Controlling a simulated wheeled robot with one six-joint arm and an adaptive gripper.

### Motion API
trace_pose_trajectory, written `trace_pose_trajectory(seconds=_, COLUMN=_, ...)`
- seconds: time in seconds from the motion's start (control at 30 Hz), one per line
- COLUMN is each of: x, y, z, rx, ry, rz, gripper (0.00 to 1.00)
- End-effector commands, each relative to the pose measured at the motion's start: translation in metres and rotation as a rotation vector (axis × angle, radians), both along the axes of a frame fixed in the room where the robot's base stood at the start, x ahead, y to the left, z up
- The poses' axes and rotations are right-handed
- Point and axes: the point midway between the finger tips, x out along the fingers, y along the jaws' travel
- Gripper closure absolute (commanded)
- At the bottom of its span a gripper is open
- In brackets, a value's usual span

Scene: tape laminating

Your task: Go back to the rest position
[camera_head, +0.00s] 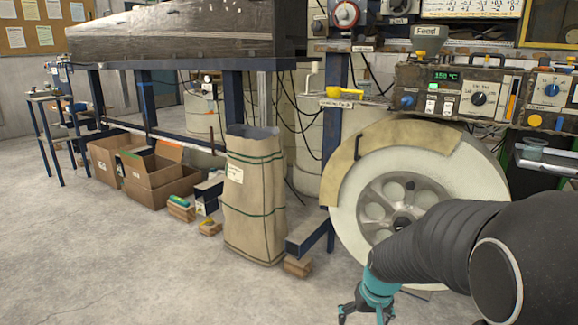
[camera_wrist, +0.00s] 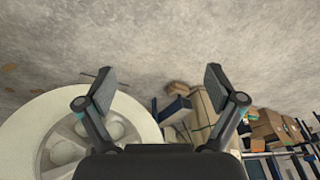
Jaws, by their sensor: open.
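My gripper (camera_head: 364,312) hangs low at the bottom of the head view, in front of the large wheel, on my dark arm that reaches in from the right. In the wrist view my gripper (camera_wrist: 155,84) has its two fingers wide apart with nothing between them.
A tall paper sack (camera_head: 255,200) stands left of the wheel. Cardboard boxes (camera_head: 150,175) lie under the blue-legged machine (camera_head: 180,35). A control panel (camera_head: 455,95) reading 150 °C sits above the wheel. The floor (camera_head: 110,260) at front left is clear.

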Motion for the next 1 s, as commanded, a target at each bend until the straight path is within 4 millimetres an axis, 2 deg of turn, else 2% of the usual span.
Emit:
trace_pose_trajectory(seconds=0.03, x=-0.018, y=0.002, z=0.015, rx=0.000, ry=0.012, rz=-0.007, gripper=0.07)
trace_pose_trajectory(seconds=0.2, x=-0.074, y=0.007, z=0.049, rx=-0.006, ry=0.058, rz=-0.036, gripper=0.07)
trace_pose_trajectory(seconds=0.5, x=-0.155, y=0.010, z=0.098, rx=-0.045, ry=0.030, rz=-0.029, gripper=0.07)
trace_pose_trajectory(seconds=0.73, x=-0.188, y=0.012, z=0.133, rx=-0.066, ry=-0.112, rz=-0.003, gripper=0.07)
trace_pose_trajectory(seconds=1.0, x=-0.202, y=0.016, z=0.166, rx=-0.066, ry=-0.246, rz=0.007, gripper=0.07)
